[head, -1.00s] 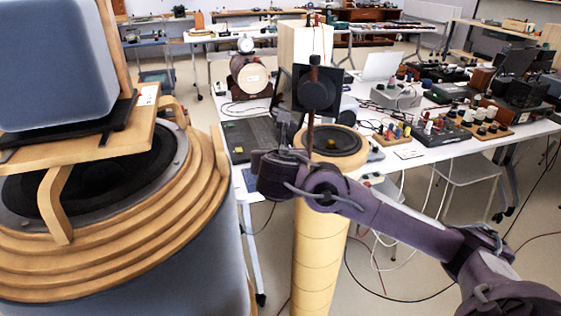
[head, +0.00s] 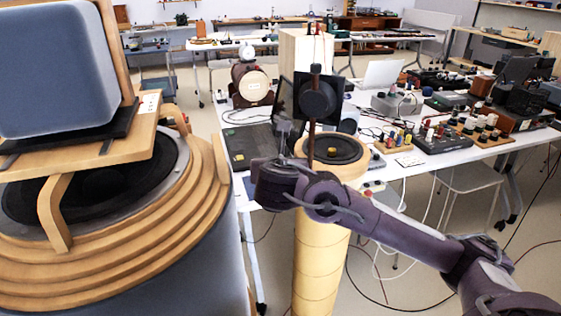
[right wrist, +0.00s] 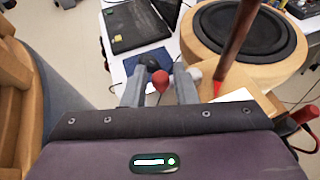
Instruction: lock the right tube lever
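The right tube (head: 314,270) is a tan banded column with a black speaker cone (head: 335,148) in a wooden ring on top. In the right wrist view this speaker (right wrist: 245,35) is at the upper right. My right gripper (head: 281,122) is left of the tube top in the head view. In the right wrist view its two grey fingers (right wrist: 159,92) are apart. A red ball-shaped knob (right wrist: 160,79) shows between them; I cannot tell whether they touch it. A second red handle (right wrist: 303,116) shows at the right edge. I cannot tell which is the lever. My left gripper is out of view.
A large wooden-ringed speaker (head: 130,240) with a grey box (head: 55,70) above it fills the left. A dark upright rod (head: 311,135) stands close by my right gripper. Behind are a laptop (head: 250,145) and a white table (head: 425,158) crowded with instruments and cables.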

